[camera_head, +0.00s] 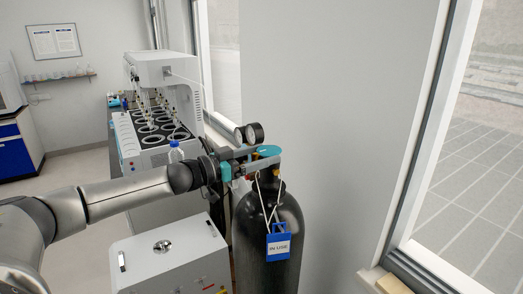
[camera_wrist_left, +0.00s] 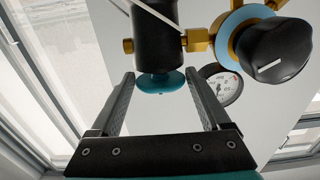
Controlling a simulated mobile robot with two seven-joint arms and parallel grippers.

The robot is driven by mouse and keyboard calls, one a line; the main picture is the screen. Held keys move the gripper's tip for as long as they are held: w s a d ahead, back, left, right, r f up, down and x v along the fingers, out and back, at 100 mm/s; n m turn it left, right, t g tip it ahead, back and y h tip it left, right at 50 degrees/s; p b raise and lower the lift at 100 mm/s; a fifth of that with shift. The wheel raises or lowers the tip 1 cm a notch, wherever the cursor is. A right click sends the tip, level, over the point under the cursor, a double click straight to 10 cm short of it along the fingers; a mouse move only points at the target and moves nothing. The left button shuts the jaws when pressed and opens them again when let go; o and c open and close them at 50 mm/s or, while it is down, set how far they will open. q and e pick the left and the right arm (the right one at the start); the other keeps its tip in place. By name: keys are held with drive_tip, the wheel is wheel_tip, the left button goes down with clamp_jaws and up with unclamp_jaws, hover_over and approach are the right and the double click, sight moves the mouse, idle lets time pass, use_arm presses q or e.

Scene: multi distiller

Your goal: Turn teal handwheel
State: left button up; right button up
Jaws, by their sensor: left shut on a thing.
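The teal handwheel (camera_head: 268,151) sits at the top of a dark gas cylinder (camera_head: 260,225) in the head view. In the left wrist view the handwheel (camera_wrist_left: 160,83) is a round teal disc under a black valve body (camera_wrist_left: 155,38). My left gripper (camera_head: 252,162) reaches in from the left at the cylinder top. Its two fingertips (camera_wrist_left: 160,76) lie on opposite sides of the handwheel rim, shut on it. The fingers partly hide the valve in the head view. My right gripper is not in view.
Pressure gauges (camera_head: 255,133) stand beside the handwheel. A black regulator knob (camera_wrist_left: 279,50) is close to the right finger. A blue tag (camera_head: 278,243) hangs on the cylinder. A white cabinet (camera_head: 165,262) stands left of it, and the multi distiller (camera_head: 160,70) is behind. A wall and window close off the right.

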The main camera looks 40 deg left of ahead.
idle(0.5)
use_arm(q)
drive_tip(key=o, duration=1.2)
